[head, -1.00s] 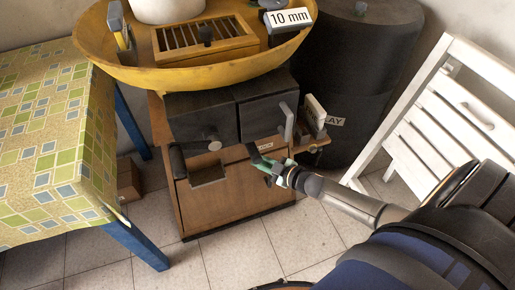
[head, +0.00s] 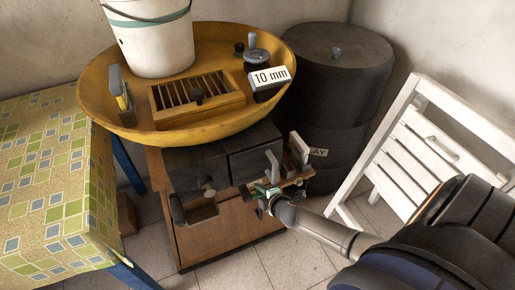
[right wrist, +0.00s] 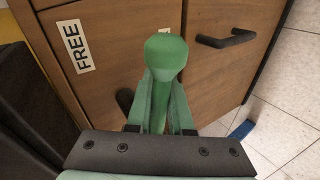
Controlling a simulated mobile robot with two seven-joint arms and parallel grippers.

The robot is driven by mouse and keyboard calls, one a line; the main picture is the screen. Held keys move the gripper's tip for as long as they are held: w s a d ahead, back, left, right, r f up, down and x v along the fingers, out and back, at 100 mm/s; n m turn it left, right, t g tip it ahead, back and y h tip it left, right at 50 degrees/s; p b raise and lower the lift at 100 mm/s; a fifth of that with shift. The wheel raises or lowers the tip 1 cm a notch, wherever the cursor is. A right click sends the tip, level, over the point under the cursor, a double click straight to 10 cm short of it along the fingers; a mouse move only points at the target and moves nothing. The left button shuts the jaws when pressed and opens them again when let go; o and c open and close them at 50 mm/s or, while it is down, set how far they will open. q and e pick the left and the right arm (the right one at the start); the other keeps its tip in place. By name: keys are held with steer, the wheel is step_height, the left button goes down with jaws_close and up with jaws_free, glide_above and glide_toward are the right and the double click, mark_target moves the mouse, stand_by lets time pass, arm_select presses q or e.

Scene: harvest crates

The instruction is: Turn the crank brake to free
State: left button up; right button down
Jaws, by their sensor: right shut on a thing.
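My right gripper (head: 262,191) reaches to the front of the wooden cabinet (head: 228,236), near its upper right. In the right wrist view its two green fingers (right wrist: 164,112) are shut on the green handle of the crank brake lever (right wrist: 166,58), whose rounded end stands out between them. A white FREE label (right wrist: 74,47) is on the wood to the left of the handle. A second label is mostly hidden behind the handle. The lever's pivot is hidden. In the head view the lever is too small and covered to tell its angle. My left gripper is not in view.
A yellow basin (head: 180,135) with a white bucket (head: 152,40) and a slatted box stands over the cabinet. A black drum (head: 335,80) is behind, a white slatted chair (head: 400,150) at right, and a patterned table (head: 50,180) at left. Tiled floor is open in front.

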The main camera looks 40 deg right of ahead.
arm_select(q)
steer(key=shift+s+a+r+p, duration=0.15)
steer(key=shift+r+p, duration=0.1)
steer(key=shift+p, duration=0.1)
arm_select(e)
steer(key=shift+d+r+n+h, duration=0.1)
steer(key=shift+r+n+h, duration=0.3)
steer(key=shift+h, duration=0.1)
steer(key=c, duration=0.8)
jaws_free()
steer(key=shift+s, duration=0.1)
arm_select(q)
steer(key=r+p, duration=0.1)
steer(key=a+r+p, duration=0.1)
steer(key=p, duration=0.1)
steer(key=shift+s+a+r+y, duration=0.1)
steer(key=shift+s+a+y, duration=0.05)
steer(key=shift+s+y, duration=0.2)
arm_select(e)
steer(key=v, duration=1.2)
steer(key=shift+r, duration=0.3)
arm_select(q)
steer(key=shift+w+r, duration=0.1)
